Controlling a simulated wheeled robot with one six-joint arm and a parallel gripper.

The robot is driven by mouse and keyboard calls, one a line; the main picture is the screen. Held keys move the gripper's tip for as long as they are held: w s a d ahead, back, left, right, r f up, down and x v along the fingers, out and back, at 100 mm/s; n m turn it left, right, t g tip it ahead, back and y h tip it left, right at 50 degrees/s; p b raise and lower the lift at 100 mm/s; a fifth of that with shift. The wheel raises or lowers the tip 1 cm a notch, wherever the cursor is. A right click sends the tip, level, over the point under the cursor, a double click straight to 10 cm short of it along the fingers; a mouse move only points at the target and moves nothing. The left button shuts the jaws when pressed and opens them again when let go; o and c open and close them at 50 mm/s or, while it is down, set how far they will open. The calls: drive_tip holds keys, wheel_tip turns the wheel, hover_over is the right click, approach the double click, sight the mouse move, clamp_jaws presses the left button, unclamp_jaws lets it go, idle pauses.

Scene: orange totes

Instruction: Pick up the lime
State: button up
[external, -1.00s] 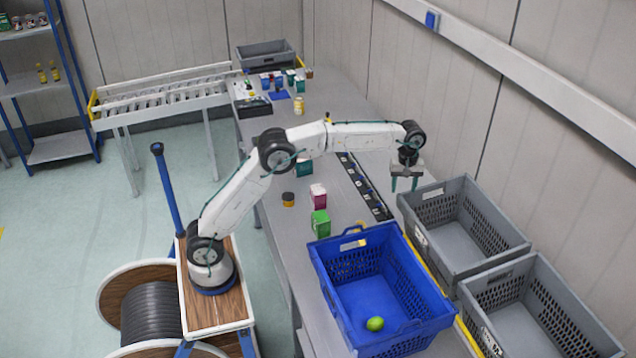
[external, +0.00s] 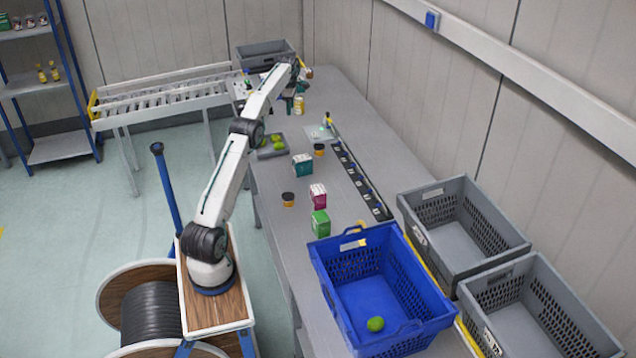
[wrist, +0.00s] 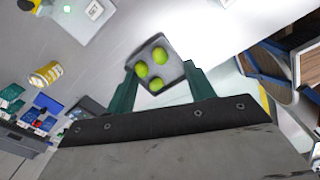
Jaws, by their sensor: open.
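Three green limes (wrist: 160,55) lie in a small grey tray (wrist: 174,74), seen in the wrist view between my fingers but further away. In the external view the limes (external: 279,147) and their tray (external: 262,154) sit on the left edge of the table, below my forearm. Another lime (external: 375,324) lies on the floor of the blue crate (external: 382,347) at the front. My gripper (external: 293,106) is at the far end of the table, beyond the tray, partly hidden by the arm. In the wrist view my gripper (wrist: 160,72) is open with nothing between its fingers.
A yellow can (external: 299,105) stands close to my gripper. A teal box (external: 302,165), a magenta box (external: 318,196), a green box (external: 320,223) and dark jars stand along the table. A black strip (external: 360,180) runs down it. Grey crates (external: 465,235) stand at right.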

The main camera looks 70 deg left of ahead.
drive_tip(key=n, duration=0.2)
hover_over(278, 144)
wheel_tip(278, 144, down, 18)
drive_tip(key=shift+a+f, duration=0.1)
drive_tip(key=shift+a, duration=0.05)
drive_tip(key=shift+w+a+f, duration=0.1)
drive_tip(key=shift+a+f, duration=0.05)
drive_tip(key=shift+f, duration=1.2)
drive_tip(key=shift+w+a+f, duration=0.1)
drive_tip(key=shift+f, duration=1.25)
drive_tip(key=c, duration=0.8)
